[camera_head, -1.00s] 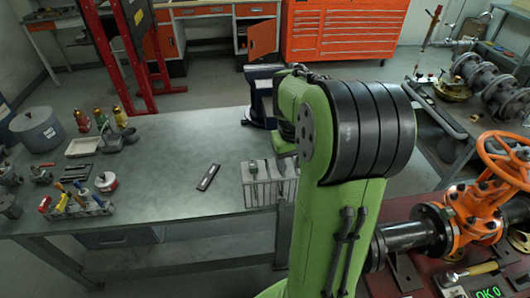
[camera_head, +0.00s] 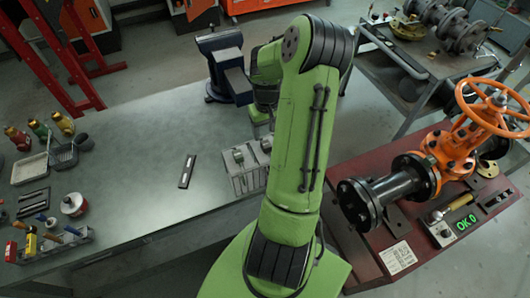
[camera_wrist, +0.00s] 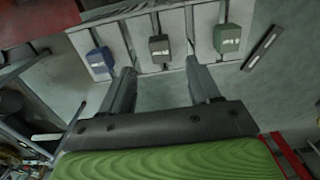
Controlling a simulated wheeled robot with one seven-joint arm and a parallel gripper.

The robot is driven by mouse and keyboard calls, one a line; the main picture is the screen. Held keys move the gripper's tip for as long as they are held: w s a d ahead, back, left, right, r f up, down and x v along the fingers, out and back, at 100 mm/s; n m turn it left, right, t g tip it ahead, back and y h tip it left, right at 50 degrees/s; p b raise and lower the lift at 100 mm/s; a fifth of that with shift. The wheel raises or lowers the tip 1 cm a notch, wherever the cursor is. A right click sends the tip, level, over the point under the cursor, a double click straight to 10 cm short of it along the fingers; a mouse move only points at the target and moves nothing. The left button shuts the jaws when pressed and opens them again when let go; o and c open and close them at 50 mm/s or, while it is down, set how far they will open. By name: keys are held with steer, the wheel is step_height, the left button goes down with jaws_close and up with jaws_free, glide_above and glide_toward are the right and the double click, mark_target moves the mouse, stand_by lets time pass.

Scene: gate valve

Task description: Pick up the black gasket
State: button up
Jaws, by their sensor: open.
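I cannot make out a black gasket for certain in either view. My gripper (camera_wrist: 160,68) is open in the wrist view, with its two fingers apart and nothing seen between them. Its fingertips point toward a light grey divided rack (camera_wrist: 102,32). Blue (camera_wrist: 100,60), grey (camera_wrist: 160,48) and green (camera_wrist: 227,38) blocks with pale labels show at its compartments. The same rack (camera_head: 240,172) stands on the workbench in the head view, partly hidden by my green arm. My gripper is hidden behind the arm there.
A flat dark bar (camera_head: 187,171) lies on the workbench (camera_head: 140,200) left of the rack. A dark vise (camera_head: 226,65) stands behind the rack. An orange gate valve (camera_head: 455,145) with black flanges sits on a red stand at right. The bench middle is mostly clear.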

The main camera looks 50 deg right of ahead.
mark_target(266, 144)
step_height(266, 144, down, 6)
steer(key=shift+w+d+f+p, duration=0.1)
steer(key=shift+w+f+p, duration=0.05)
steer(key=shift+p, duration=0.2)
steer(key=c, duration=0.4)
jaws_close()
